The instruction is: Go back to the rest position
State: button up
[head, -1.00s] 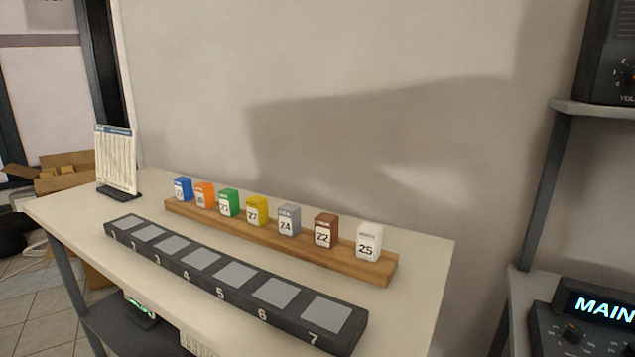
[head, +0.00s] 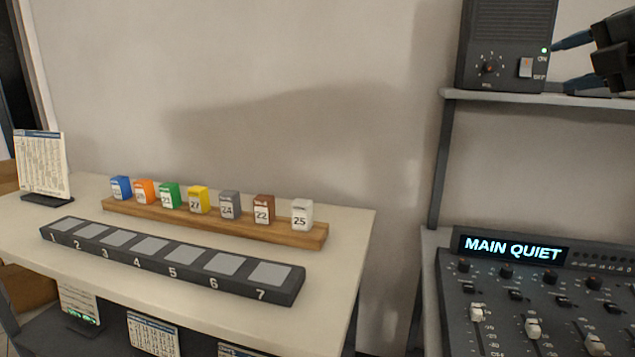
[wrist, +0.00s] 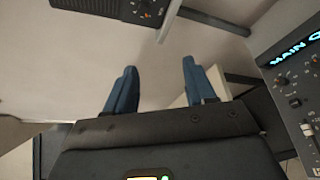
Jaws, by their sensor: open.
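My gripper (head: 582,62) shows at the upper right edge of the head view, in front of the grey speaker box and above the shelf. Its two blue fingers are apart, with nothing between them. In the wrist view the gripper (wrist: 158,80) is open and empty, with bare wall beyond the fingertips. Most of my arm is outside the head view.
A speaker box (head: 507,45) stands on a shelf (head: 540,98) close to my gripper. A mixing console (head: 535,300) reading "MAIN QUIET" sits below. On the left table, numbered coloured blocks stand on a wooden rail (head: 215,225) behind a numbered dark strip (head: 170,262).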

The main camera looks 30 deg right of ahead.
jog(key=w+a+f+m+t+y, duration=0.1)
jog(key=w+a+f+m, duration=0.35)
jog(key=f, duration=0.45)
jog(key=w+a+f+m+t+y, duration=0.1)
jog(key=w+a+f+m, duration=0.3)
jog(key=f, duration=0.4)
jog(key=s+a+f+m, duration=0.2)
jog(key=a+f+m, duration=0.3)
jog(key=a+f, duration=1)
jog(key=s+a+f+m+g+y, duration=0.15)
jog(key=s+a+f+m, duration=0.25)
jog(key=s+a+f, duration=0.8)
jog(key=s+a+r+y, duration=0.1)
jog(key=s+a+y, duration=0.1)
jog(key=s, duration=0.6)
jog(key=s+a+r+y, duration=0.1)
jog(key=s+y, duration=0.1)
jog(key=s, duration=0.7)
jog(key=shift+a+r, duration=0.3)
jog(key=shift+a, duration=0.1)
